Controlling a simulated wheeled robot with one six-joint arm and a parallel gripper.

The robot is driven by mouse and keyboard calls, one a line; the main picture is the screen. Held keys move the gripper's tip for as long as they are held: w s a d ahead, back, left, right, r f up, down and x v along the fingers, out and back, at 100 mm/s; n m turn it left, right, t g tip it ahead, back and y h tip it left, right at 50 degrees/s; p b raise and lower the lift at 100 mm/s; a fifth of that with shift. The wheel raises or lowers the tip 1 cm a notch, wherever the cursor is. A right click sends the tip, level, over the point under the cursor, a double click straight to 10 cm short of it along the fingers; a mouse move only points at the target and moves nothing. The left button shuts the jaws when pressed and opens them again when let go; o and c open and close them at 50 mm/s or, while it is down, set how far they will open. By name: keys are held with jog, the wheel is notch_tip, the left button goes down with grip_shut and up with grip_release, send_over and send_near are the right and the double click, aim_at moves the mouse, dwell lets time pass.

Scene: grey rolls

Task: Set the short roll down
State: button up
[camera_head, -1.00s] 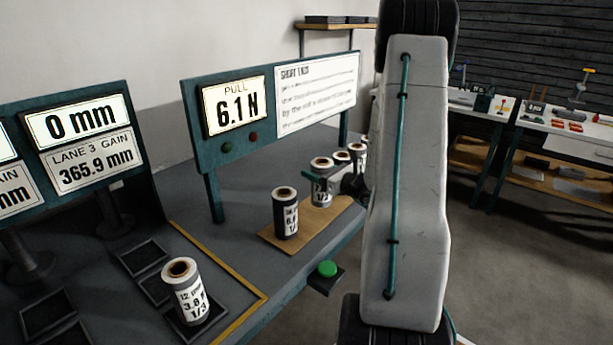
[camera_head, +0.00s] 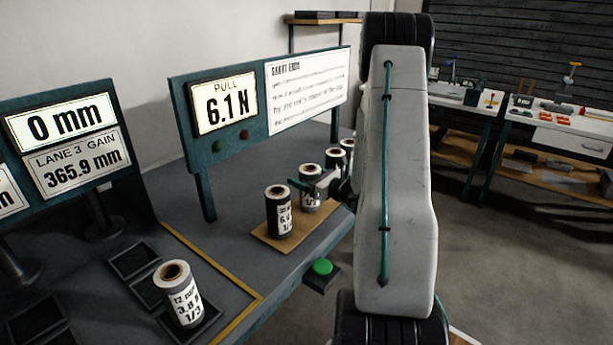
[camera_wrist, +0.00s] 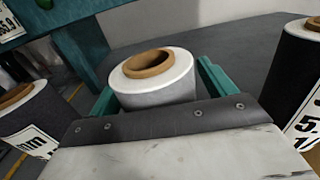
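A grey roll with a white top and brown core, which I take as the short roll (camera_head: 309,200), is between the teal fingers of my gripper (camera_head: 305,186). In the wrist view the roll (camera_wrist: 155,92) stands upright, with one finger at each side, and the gripper looks shut on it. It is over the wooden board (camera_head: 262,240), in line with the other rolls. I cannot tell whether its base touches the board. The gripper's dark edge hides its lower part in the wrist view.
A dark roll (camera_head: 278,222) stands nearer on the board, and more rolls (camera_head: 335,161) stand behind. Another roll (camera_head: 183,308) stands on a dark pad left of the yellow line. A green button (camera_head: 322,266) sits at the bench edge. The display (camera_head: 225,103) reads 6.1 N.

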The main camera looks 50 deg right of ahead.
jog(key=shift+r, duration=0.1)
jog(key=shift+s+d, duration=0.1)
jog(key=shift+s, duration=0.15)
jog(key=s, duration=1.1)
jog(key=shift+s+d, duration=0.25)
jog(key=shift+d, duration=0.2)
